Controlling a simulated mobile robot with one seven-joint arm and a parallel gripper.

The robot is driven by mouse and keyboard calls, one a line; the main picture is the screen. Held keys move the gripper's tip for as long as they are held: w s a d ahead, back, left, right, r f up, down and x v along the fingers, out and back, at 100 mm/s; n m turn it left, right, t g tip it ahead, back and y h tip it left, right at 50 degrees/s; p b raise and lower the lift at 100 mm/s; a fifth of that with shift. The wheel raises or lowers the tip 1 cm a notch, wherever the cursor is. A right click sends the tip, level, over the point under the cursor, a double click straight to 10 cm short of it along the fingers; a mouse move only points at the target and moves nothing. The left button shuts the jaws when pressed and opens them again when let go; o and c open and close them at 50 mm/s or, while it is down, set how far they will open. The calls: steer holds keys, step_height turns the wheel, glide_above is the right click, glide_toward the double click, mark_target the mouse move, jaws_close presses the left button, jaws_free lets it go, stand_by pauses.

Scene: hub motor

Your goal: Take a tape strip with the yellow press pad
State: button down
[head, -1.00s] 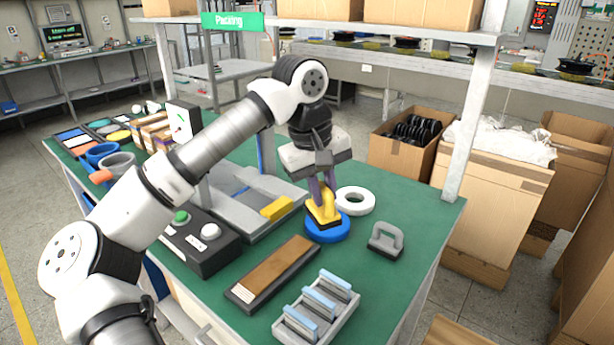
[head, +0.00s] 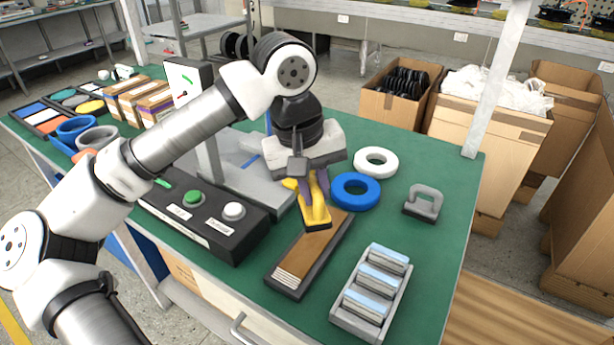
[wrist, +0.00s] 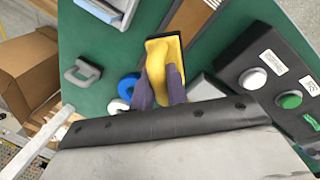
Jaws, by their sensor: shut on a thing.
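My gripper (head: 313,186) is shut on the yellow press pad (head: 317,214), which has a dark base. The pad is over or at the far end of a brown board in a dark frame (head: 308,255); I cannot tell whether it touches. Several thin white stripes cross the board's near end. In the wrist view the pad (wrist: 165,60) sits between my purple fingers (wrist: 160,88). A grey rack (head: 340,321) holds light-blue-topped pieces, right of the board. I cannot tell for sure which of these are tape strips.
A blue ring (head: 355,190) and a white ring (head: 376,161) lie close right of my gripper. A grey handled block (head: 423,203) stands farther right. A black button box (head: 205,218) and grey stand are to the left. Green table shows between them.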

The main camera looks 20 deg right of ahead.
mark_target(314, 220)
steer(key=shift+f+b, duration=1.8)
steer(key=shift+f, duration=1.2)
steer(key=shift+s+f+b, duration=0.1)
steer(key=shift+f+b, duration=0.5)
steer(key=shift+b, duration=0.2)
stand_by(0.4)
steer(key=shift+r+p, duration=2.1)
steer(key=shift+r, duration=1.5)
steer(key=shift+f, duration=0.1)
